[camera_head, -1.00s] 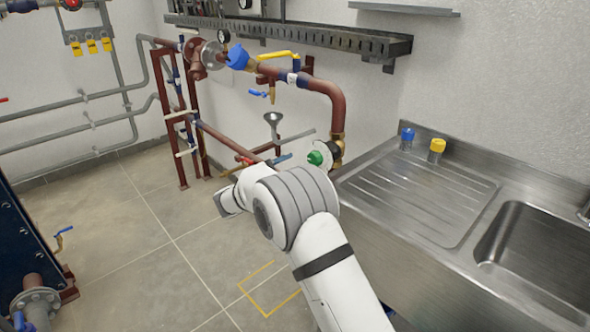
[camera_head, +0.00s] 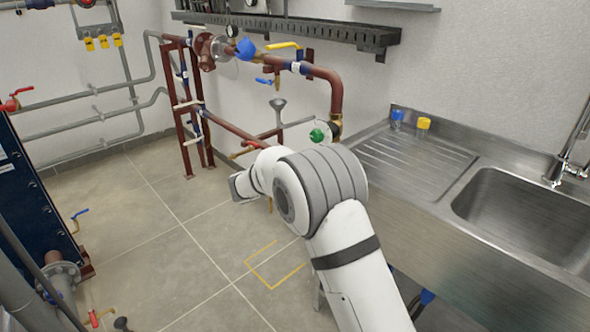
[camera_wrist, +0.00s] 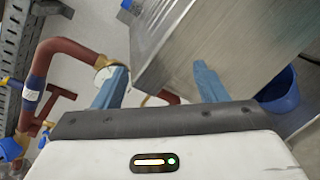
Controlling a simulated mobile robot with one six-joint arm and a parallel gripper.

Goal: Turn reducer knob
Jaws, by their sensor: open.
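A round blue knob (camera_head: 245,49) sits on the red-brown wall pipe, beside a gauge. A green knob (camera_head: 317,135) with a pale disc behind it sits lower, near the pipe's lower end by the sink. I cannot tell which of them is the reducer knob. My gripper (camera_wrist: 159,66) is open, with two blue fingers apart and nothing between them. In the wrist view a pale disc (camera_wrist: 104,75) shows partly behind the left finger, beyond it. In the head view my arm's wrist hides the gripper fingers.
A steel sink (camera_head: 480,250) stands at the right, with blue (camera_head: 397,117) and yellow (camera_head: 423,123) caps on its back edge. A yellow lever (camera_head: 284,46) is on the upper pipe. A dark blue plate unit (camera_head: 35,205) stands at the left.

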